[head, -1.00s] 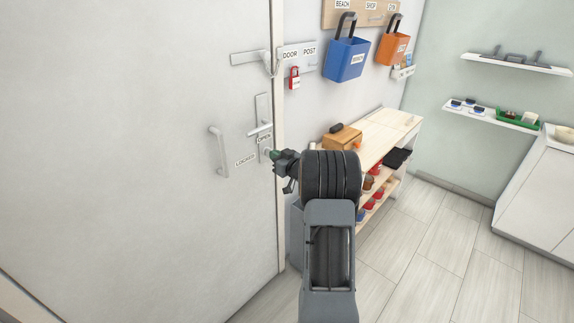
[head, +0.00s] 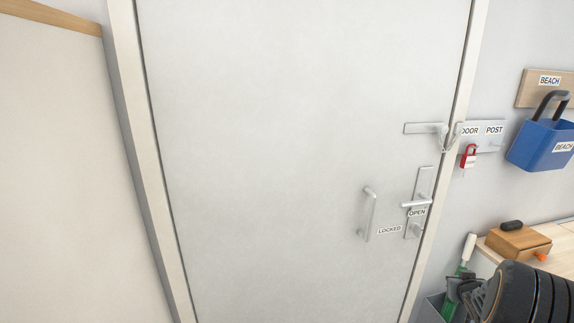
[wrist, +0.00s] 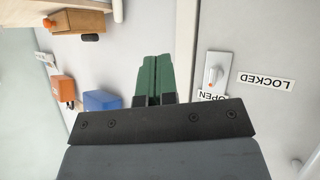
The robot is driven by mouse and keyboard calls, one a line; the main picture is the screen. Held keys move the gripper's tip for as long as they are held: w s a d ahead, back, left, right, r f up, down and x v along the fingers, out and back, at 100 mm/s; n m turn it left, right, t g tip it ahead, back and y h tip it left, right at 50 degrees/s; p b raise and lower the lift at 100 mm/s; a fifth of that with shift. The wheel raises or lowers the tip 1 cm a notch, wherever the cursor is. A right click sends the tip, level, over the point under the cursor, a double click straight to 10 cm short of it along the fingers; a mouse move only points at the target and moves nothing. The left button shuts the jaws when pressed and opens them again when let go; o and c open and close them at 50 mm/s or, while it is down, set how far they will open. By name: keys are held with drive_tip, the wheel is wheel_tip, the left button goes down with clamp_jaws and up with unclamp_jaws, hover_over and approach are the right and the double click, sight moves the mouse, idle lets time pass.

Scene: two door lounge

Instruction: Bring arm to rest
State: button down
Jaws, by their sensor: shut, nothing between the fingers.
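My gripper (head: 452,287) is low at the right of the head view, partly cut off with my dark wrist behind it. In the wrist view its green fingers (wrist: 153,78) are shut together with nothing between them. They point along the wall beside the door edge, and no contact shows. The white door (head: 300,150) appears closed, with a lever handle (head: 414,204), a pull bar (head: 369,214) and OPEN and LOCKED labels. The lock plate (wrist: 213,76) is right of the fingers in the wrist view, apart from them.
A red padlock (head: 468,157) hangs on the wall plate by the door. A blue bin (head: 541,143) hangs at the right. A wooden box (head: 518,243) stands on the bench. A green item with a pale top (head: 468,246) and a grey bin (head: 432,310) are near my gripper.

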drive_tip(key=s+a+r+n+g+y, duration=0.1)
drive_tip(key=s+a+r+g, duration=0.1)
drive_tip(key=s+a, duration=0.4)
drive_tip(key=s+a+r+n+g+y+p, duration=0.1)
drive_tip(key=s+a+r, duration=0.3)
drive_tip(key=a, duration=1.3)
drive_tip(key=s+a+r+n+g+y+p, duration=0.1)
drive_tip(key=s+a+r+g+y, duration=0.2)
drive_tip(key=s+a, duration=0.6)
drive_tip(key=a+r+g, duration=0.1)
drive_tip(key=a, duration=0.2)
drive_tip(key=shift+s, duration=0.4)
